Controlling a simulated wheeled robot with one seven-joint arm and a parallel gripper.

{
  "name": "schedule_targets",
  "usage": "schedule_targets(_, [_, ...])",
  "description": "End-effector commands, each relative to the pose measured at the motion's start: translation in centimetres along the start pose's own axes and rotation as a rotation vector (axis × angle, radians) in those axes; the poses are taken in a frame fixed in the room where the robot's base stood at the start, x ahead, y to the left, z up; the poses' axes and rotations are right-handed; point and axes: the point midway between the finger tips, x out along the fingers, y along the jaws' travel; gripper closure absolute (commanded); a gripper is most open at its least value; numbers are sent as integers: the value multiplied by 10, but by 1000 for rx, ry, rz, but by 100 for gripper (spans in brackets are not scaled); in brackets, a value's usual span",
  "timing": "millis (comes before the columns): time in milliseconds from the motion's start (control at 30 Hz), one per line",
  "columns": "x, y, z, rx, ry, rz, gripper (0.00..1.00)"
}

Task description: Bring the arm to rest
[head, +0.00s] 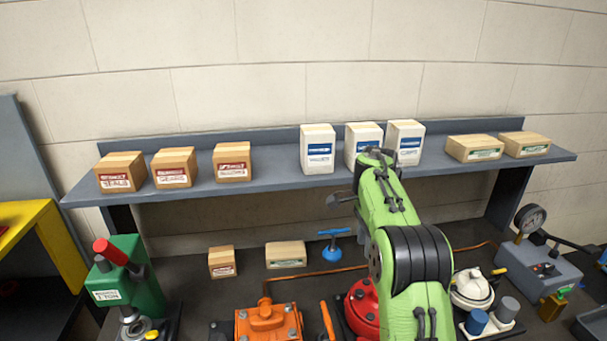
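My green arm (416,265) reaches up from the lower right toward the shelf. Its far end is by the white boxes, in front of the middle one.
A grey shelf (275,190) carries brown boxes (174,168), white boxes (317,149) and flat tan boxes (475,148). Below are a green press (125,277), an orange motor (268,323), a red round unit (362,306) and a gauge unit (540,265).

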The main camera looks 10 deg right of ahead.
Motion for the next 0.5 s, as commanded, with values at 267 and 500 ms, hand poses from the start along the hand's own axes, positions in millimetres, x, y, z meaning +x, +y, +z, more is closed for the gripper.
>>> schedule_targets(267, [-74, 71, 29, -421, 99, -104, 60])
schedule_targets(500, [-101, 171, 60, -870, 206, -207, 60])
